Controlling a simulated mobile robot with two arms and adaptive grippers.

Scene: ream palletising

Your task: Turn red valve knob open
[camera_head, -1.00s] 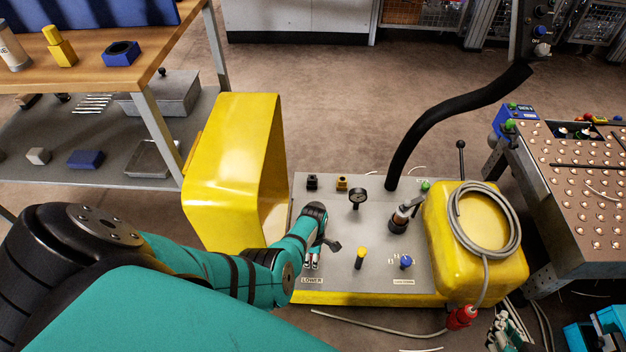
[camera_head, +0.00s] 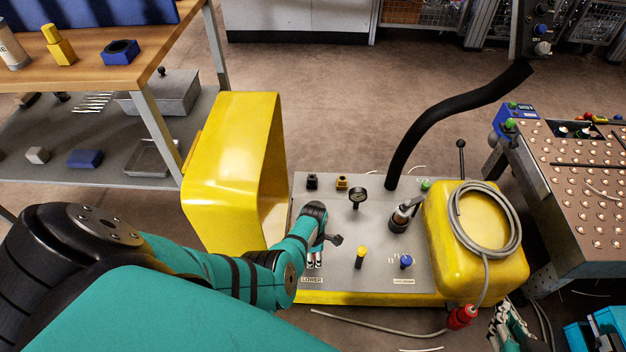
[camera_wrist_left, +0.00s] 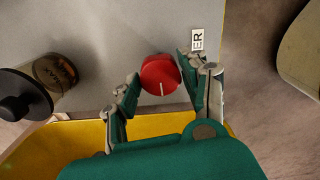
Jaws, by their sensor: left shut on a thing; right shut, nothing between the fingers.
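The red valve knob (camera_wrist_left: 160,75) is a round red cap with a white line on its face; the line points toward the bottom of the left wrist view. My left gripper (camera_wrist_left: 161,80) has one finger on either side of it and is shut on it. In the head view my left gripper (camera_head: 316,258) is low over the front left of the grey panel, by the LOWER label, and the knob is hidden behind it. My right gripper (camera_head: 511,328) is at the bottom right, below the yellow housing, partly cut off, shut and empty.
The grey panel (camera_head: 335,202) also bears a gauge (camera_head: 357,198), a yellow-topped lever (camera_head: 360,257), a blue knob (camera_head: 405,262) and a black-handled fitting (camera_head: 401,217). A tall yellow frame (camera_head: 225,170) stands left of it. A coiled grey cable (camera_head: 511,240) lies on the yellow housing (camera_head: 445,240).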

